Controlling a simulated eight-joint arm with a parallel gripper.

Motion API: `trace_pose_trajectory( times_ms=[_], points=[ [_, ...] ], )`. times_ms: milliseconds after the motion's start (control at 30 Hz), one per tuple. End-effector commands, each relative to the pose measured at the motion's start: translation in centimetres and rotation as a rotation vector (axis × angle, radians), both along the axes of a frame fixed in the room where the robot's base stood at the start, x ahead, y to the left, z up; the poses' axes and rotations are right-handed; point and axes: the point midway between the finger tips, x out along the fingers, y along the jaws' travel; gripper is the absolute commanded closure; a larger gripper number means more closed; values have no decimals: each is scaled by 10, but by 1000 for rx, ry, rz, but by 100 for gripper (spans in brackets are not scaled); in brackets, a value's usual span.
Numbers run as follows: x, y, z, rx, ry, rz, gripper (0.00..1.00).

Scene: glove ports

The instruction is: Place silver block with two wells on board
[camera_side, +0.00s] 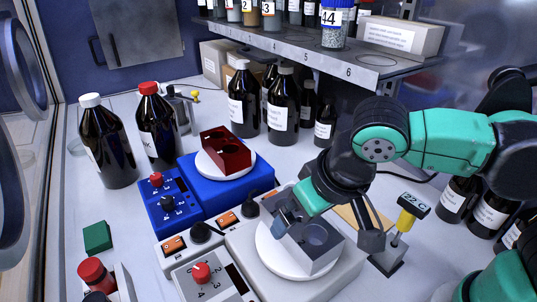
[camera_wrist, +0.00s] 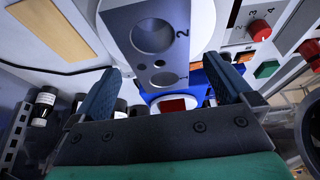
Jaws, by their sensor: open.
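The silver block (camera_side: 318,248) sits on the round white plate of the hotplate at the lower middle of the side view. In the wrist view the silver block (camera_wrist: 185,25) shows two large wells and a "2" mark. My gripper (camera_side: 288,224) is open at the block's upper left part, partly covering it. In the wrist view the fingers of my gripper (camera_wrist: 162,85) stand apart, with the block in line between them; whether they touch it is unclear. The tan board (camera_side: 372,217) lies behind the hotplate, partly hidden by my arm; it shows bare in the wrist view (camera_wrist: 52,30).
The hotplate (camera_side: 240,245) has a red knob. A blue hotplate (camera_side: 178,215) behind bears a dark red block (camera_side: 226,152). A thermometer stand (camera_side: 388,258) reading 22 C is right of the silver block. Brown bottles (camera_side: 283,105) line the back. A green block (camera_side: 97,237) lies left.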

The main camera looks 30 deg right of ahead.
Motion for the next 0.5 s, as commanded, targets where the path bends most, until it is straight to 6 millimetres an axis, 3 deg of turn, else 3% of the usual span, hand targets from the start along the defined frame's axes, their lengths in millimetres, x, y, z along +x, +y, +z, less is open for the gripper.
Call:
trace_pose_trajectory(
  times_ms=[200, 500],
  points=[
    [9, 0, -20, 1, 0, -1, 0],
    [13, 0, -32, 1, -1, 2, 0]
  ],
)
